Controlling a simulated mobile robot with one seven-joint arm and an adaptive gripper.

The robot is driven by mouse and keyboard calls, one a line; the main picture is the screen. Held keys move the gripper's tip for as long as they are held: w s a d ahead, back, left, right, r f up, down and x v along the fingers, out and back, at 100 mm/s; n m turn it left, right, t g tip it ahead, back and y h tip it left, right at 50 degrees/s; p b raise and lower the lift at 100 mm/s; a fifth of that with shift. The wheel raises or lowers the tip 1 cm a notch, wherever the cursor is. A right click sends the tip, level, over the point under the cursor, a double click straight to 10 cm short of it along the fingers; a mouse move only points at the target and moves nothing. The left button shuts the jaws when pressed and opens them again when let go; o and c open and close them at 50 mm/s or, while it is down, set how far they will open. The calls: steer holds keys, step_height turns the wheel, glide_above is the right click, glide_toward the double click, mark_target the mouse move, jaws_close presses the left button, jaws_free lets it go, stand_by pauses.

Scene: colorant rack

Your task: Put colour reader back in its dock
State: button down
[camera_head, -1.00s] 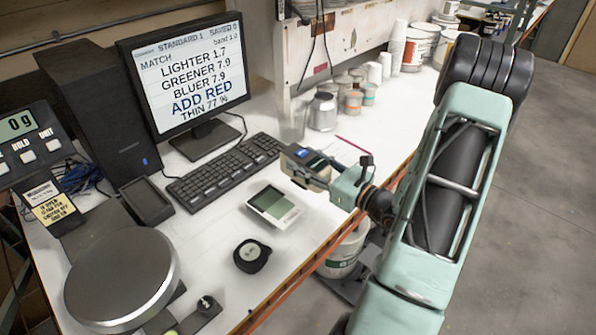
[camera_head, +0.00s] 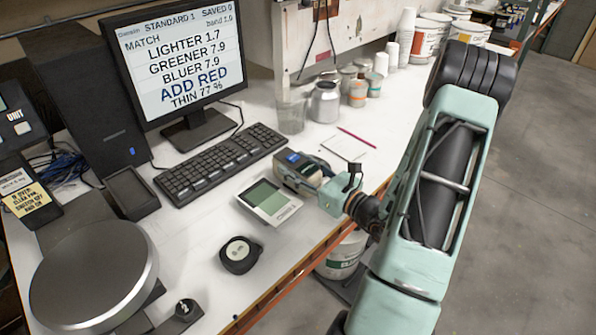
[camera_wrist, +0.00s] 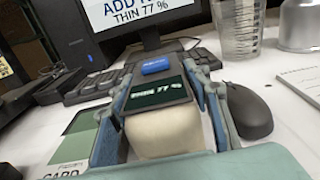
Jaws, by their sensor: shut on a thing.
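The colour reader (camera_head: 293,158) is a small pale block with a dark screen and a blue button. My gripper (camera_head: 307,173) is shut on it, with a finger along each side. In the wrist view the reader (camera_wrist: 165,125) points away from me, its screen up and reading a 77 % line. It is by the front of the keyboard; any gap to the bench is hard to judge. A dark, shallow open cradle (camera_head: 130,193), which looks like the dock, lies left of the keyboard and appears empty. The reader is well to its right.
A green-and-grey card (camera_head: 268,200) lies left of my gripper, with a round black puck (camera_head: 239,254) nearer the front edge. The keyboard (camera_head: 220,163) lies behind. A mouse (camera_wrist: 248,112) is right of my gripper. The monitor (camera_head: 180,65) and round scale (camera_head: 92,275) flank the cradle.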

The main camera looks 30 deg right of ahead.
steer(key=shift+f, duration=0.15)
steer(key=shift+f, duration=0.15)
steer(key=c, duration=1)
jaws_free()
steer(key=shift+c, duration=0.2)
